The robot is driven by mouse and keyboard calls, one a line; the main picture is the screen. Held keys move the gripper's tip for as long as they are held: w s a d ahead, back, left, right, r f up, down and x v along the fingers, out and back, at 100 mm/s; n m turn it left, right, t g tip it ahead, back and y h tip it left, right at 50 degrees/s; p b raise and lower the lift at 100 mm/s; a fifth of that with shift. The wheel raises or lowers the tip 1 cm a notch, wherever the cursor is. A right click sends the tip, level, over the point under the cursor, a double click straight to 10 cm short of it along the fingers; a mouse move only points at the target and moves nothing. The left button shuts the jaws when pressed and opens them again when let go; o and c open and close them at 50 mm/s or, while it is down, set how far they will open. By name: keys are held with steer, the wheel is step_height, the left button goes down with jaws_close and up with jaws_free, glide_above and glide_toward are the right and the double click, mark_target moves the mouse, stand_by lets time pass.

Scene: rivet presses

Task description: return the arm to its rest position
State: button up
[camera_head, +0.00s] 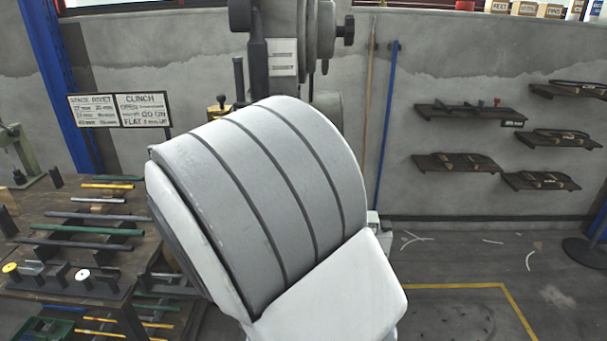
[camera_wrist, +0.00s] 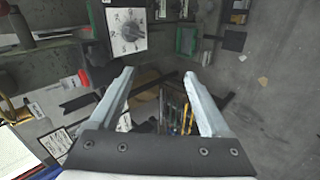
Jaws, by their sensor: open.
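My gripper (camera_wrist: 158,84) shows in the wrist view with its two pale fingers spread well apart. It is open and nothing is between the fingers. Beyond it are a cluttered wall and a blurred group of coloured rods. In the head view a large grey-white link of my arm fills the middle and hides much of the scene behind it. My gripper is not visible in the head view.
A workbench (camera_head: 40,208) with several rods stands at the left. A press (camera_head: 278,60) stands behind my arm. Wall shelves (camera_head: 472,112) hold tools at the right. The floor (camera_head: 450,265) at the right is mostly clear, with a yellow line and scraps.

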steer(key=s+d+r+m+g+y+p, duration=0.15)
steer(key=r+m, duration=0.25)
steer(key=r, duration=0.5)
steer(key=s+d+r+m+g+y+p, duration=0.15)
steer(key=r+m, duration=0.25)
steer(key=r, duration=0.4)
steer(key=s+d+r+m+h+p, duration=0.2)
steer(key=s+d+r+m, duration=0.6)
steer(key=s+d+r, duration=0.4)
steer(key=shift+s+d+r+g+h, duration=0.15)
steer(key=shift+d+r+g+h, duration=0.2)
steer(key=shift+d, duration=0.85)
